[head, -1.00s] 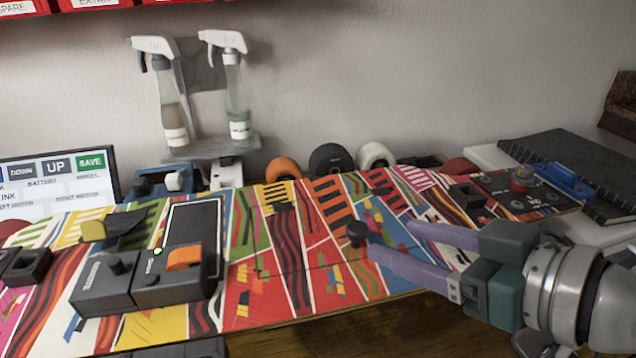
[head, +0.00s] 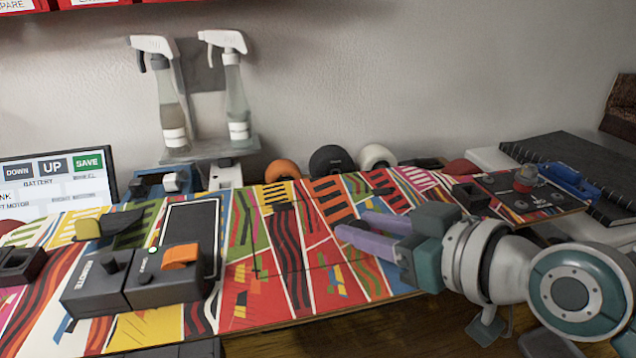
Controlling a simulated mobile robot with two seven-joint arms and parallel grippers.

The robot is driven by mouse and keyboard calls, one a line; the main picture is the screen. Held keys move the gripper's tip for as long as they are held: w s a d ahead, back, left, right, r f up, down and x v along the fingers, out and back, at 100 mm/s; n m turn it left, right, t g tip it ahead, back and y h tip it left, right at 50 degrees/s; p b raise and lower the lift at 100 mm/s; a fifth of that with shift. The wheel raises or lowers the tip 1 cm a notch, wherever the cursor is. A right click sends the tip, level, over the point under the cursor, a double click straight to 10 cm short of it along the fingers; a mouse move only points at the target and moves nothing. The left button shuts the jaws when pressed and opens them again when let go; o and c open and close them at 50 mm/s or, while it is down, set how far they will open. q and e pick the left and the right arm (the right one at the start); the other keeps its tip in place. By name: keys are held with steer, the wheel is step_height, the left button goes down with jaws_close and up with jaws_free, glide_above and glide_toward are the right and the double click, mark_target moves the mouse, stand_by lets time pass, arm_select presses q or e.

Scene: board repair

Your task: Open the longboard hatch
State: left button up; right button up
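The longboard (head: 235,315) lies across the bench, covered in a bright striped and patchwork print. A dark round knob (head: 356,224) stands on its middle right part, mostly hidden by my fingers. Thin seams near it may outline the hatch, which appears closed and flat. My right gripper (head: 352,227) comes in from the right with its two purple fingers on either side of the knob. The gap between them is about the knob's width, and they look shut on it. My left gripper is not in view.
A dark remote-like box (head: 165,290) with an orange switch sits on the left of the board. Orange (head: 282,170), black and white wheels stand behind it. Two spray bottles (head: 237,105) are on a wall shelf. A dark panel with a red knob (head: 525,178) is at right.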

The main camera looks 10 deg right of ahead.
jaws_close()
stand_by(1.0)
